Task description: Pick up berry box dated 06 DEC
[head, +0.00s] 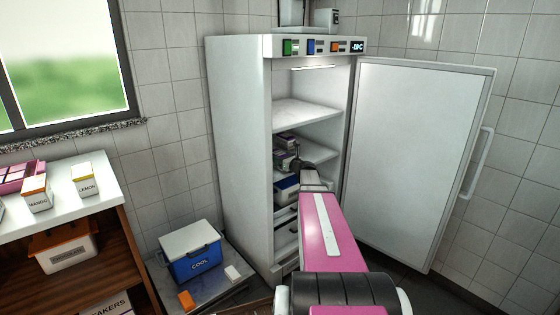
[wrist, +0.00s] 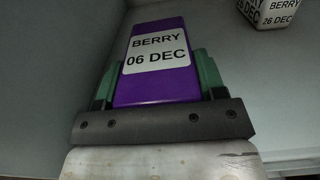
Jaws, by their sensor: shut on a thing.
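In the wrist view a purple box (wrist: 155,90) labelled BERRY 06 DEC sits between the two green fingers of my gripper (wrist: 155,75), which is shut on it. The label faces the camera. In the head view my pink arm reaches into the open freezer, and my gripper (head: 301,166) is at the middle shelf level, mostly hidden.
The freezer door (head: 415,160) stands wide open on the right. A bare shelf (head: 306,113) lies above the stacked boxes. A blue bin (head: 286,190) is below them. A blue COOL box (head: 190,262) with a white lid stands left of the freezer.

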